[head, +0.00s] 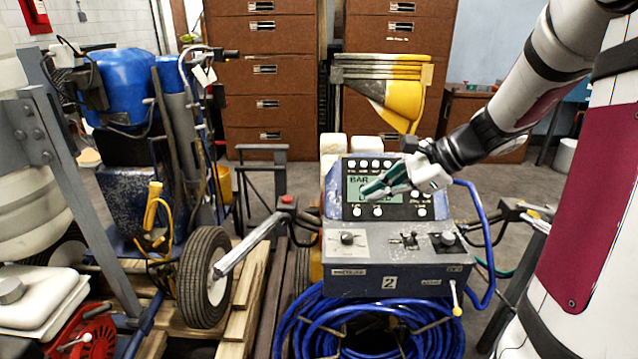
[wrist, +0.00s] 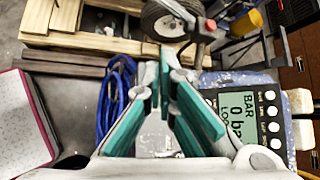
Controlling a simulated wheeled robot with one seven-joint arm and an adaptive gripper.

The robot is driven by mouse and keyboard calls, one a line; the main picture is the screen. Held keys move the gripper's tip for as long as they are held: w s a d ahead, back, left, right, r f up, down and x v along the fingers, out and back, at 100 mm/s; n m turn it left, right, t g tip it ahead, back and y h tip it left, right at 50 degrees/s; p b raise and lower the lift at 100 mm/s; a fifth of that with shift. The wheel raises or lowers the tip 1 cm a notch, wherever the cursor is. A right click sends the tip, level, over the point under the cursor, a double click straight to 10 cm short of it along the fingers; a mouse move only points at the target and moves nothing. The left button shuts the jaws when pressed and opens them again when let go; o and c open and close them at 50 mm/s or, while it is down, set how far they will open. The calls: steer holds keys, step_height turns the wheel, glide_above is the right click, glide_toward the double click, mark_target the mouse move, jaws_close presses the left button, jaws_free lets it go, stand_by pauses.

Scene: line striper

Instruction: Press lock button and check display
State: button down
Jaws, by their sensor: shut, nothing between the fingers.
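The control panel (head: 347,187) of the line striper has a grey-green display (head: 358,183) with round white buttons (head: 377,211) above and below it. In the head view "BAR" reads at the display's upper left; my gripper (head: 370,190) covers much of the rest. In the wrist view the display (wrist: 236,117) reads "BAR", "0 ba" and a partly cut "LOC" line. Its buttons (wrist: 272,111) show beside it, with labels too small to read. My gripper's teal fingers (wrist: 165,70) are shut and empty in front of the panel. I cannot tell which button is the lock button or whether a fingertip touches one.
Below the panel a grey box (head: 347,260) carries a knob and switches. A coiled blue hose (head: 300,335) hangs under it. A wheel (head: 203,278) and wooden pallet (head: 240,325) stand to the left. Brown drawer cabinets (head: 262,60) stand behind.

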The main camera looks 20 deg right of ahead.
mark_target(422, 212)
steer(key=d+f+m+t+h+b, duration=0.1)
steer(key=d+f+m+t, duration=0.1)
steer(key=d, duration=0.5)
steer(key=w+d+f+m+t+b, duration=0.1)
steer(key=d+f+m+t+b, duration=0.1)
steer(key=d+f+m, duration=0.2)
steer(key=w+d+f+m+t+h+b, duration=0.1)
steer(key=d+f+m+t, duration=0.2)
steer(key=d, duration=0.7)
steer(key=m, duration=0.2)
steer(key=shift+d+f+m+h+b, duration=0.15)
steer(key=shift+d+m+h+b, duration=0.15)
steer(key=shift+d+m, duration=0.1)
steer(key=w+f+b, duration=0.1)
steer(key=w+d+f+b, duration=0.1)
steer(key=f+b, duration=0.1)
steer(key=w+f+b, duration=0.1)
steer(key=w, duration=0.1)
steer(key=shift+d+f+b, duration=0.3)
steer(key=shift+d+f, duration=0.05)
steer(key=shift+w+d+f+b, duration=0.3)
steer(key=shift+w+d+f, duration=0.15)
steer(key=shift+w+f, duration=0.35)
steer(key=shift+w+d+f, duration=0.15)
steer(key=shift+w+f, duration=0.1)
